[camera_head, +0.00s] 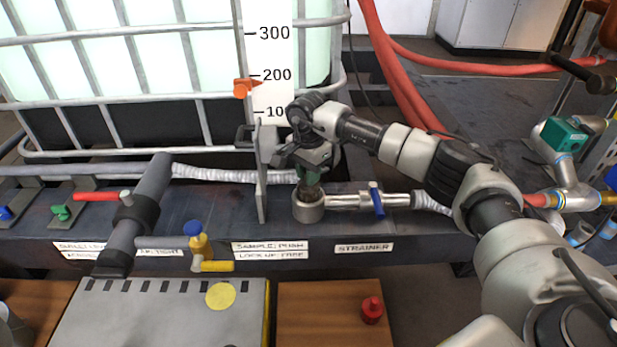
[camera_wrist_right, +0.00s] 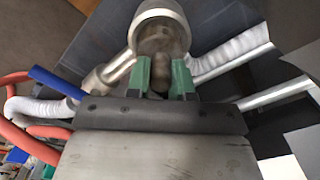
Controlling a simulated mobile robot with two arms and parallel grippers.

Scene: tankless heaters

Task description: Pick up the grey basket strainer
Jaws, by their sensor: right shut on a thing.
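My right gripper (camera_head: 309,186) points down over the round metal strainer housing (camera_head: 308,212), right of the upright grey plate. In the right wrist view its green fingers (camera_wrist_right: 168,78) are shut on a small brownish-grey knob-like part (camera_wrist_right: 160,72), which I take to be the grey basket strainer. The round housing (camera_wrist_right: 161,12) opens just beyond the fingertips. How much of the strainer sits inside the housing is hidden by the fingers. My left gripper is not in view.
A silver pipe with a blue-handled valve (camera_head: 377,200) runs right from the housing. The upright plate (camera_head: 262,185) stands close on the left. A STRAINER label (camera_head: 364,248) is on the bench front. Below are a red knob (camera_head: 372,309) and a pale panel with a yellow disc (camera_head: 220,295).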

